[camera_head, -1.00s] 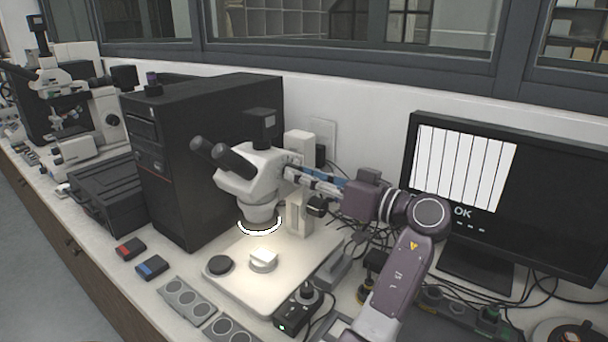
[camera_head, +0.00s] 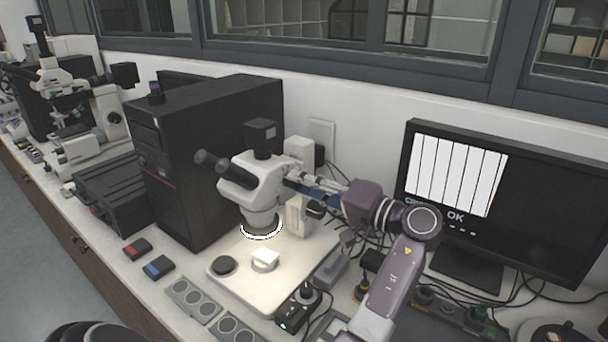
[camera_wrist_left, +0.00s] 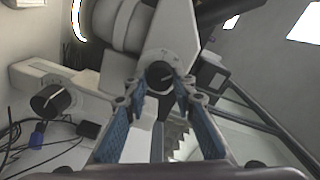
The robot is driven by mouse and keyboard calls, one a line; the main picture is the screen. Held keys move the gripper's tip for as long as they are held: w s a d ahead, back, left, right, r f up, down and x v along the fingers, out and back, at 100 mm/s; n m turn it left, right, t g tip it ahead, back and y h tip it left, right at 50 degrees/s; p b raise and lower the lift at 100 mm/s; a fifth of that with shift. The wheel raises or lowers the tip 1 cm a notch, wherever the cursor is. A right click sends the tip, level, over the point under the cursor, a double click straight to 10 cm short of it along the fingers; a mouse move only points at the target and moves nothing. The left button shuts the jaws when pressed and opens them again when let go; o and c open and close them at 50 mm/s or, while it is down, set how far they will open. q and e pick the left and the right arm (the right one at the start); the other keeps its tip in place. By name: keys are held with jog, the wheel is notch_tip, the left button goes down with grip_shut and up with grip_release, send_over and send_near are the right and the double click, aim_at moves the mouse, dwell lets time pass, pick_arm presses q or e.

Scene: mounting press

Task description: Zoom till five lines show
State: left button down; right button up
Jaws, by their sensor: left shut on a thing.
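The stereo microscope (camera_head: 252,180) stands over a pale base plate (camera_head: 305,262), its ring light lit above a small white sample (camera_head: 265,258). My left gripper (camera_head: 296,184) is at the right side of the microscope head. In the left wrist view its blue-padded fingers (camera_wrist_left: 161,88) are shut on a black zoom knob (camera_wrist_left: 160,75) with a white mark. The monitor (camera_head: 545,215) at right shows a white panel (camera_head: 458,172) with several dark vertical lines and the word OK below. My right gripper is not in view.
A black computer tower (camera_head: 215,160) stands left of the microscope. A red-marked box (camera_head: 137,249) and a blue-marked box (camera_head: 158,267) lie in front of it. A grey holder with round wells (camera_head: 194,300) lies at the bench front. Cables run behind my arm.

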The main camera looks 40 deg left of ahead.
pick_arm(q)
jog(key=shift+r+m+p, duration=0.2)
jog(key=shift+m+p, duration=1.9)
jog(key=shift+m, duration=0.3)
jog(key=c, duration=1.8)
grip_release()
jog(key=shift+a, duration=0.1)
jog(key=shift+c, duration=0.2)
jog(key=shift+o, duration=1.2)
jog(key=shift+a+f, duration=0.1)
jog(key=shift+f, duration=0.1)
